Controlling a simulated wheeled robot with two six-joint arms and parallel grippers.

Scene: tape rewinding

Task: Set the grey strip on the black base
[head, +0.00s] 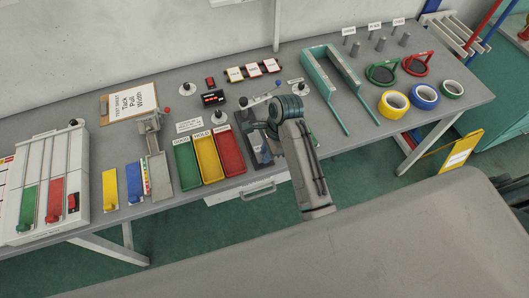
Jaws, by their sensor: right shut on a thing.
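My right gripper (256,126) reaches in from the lower right and points left over the table. It is shut on a small grey piece, which looks like the grey strip and is mostly hidden by the fingers. A dark flat piece (266,153), which looks like the black base, lies just below the gripper, right of the red tray. My wrist and arm cover its right side. I cannot tell whether the grey strip touches it. My left gripper is not in view.
Green (186,165), yellow (208,157) and red (229,150) trays stand close on the left. A teal frame (318,64) stands to the right, with tape rolls (393,103) beyond it. A grey fixture (159,172) and a white slotted unit (50,180) are further left.

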